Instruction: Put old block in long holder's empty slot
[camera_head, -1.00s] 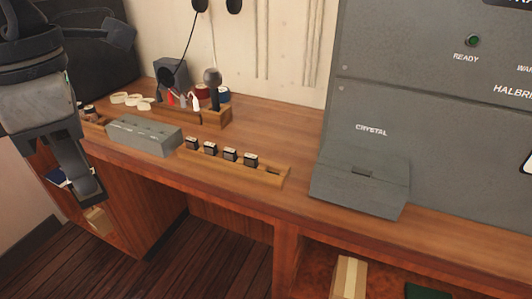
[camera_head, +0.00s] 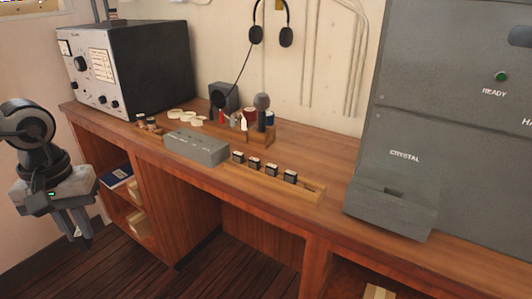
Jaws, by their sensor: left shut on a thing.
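The long wooden holder (camera_head: 262,186) lies along the front of the desk. Several small dark blocks with pale tops (camera_head: 271,170) stand in it in a row, and the empty slot (camera_head: 311,188) is at its right end. My left gripper (camera_head: 78,238) hangs at the far left, pointing down, below desk height and well apart from the holder. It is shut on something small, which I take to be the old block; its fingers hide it. My right gripper is out of view.
A grey slotted box (camera_head: 196,148) sits left of the holder. A grey cabinet (camera_head: 450,90) with an empty-looking crystal shelf (camera_head: 393,205) stands at the right. The desk's front edge lies between gripper and holder.

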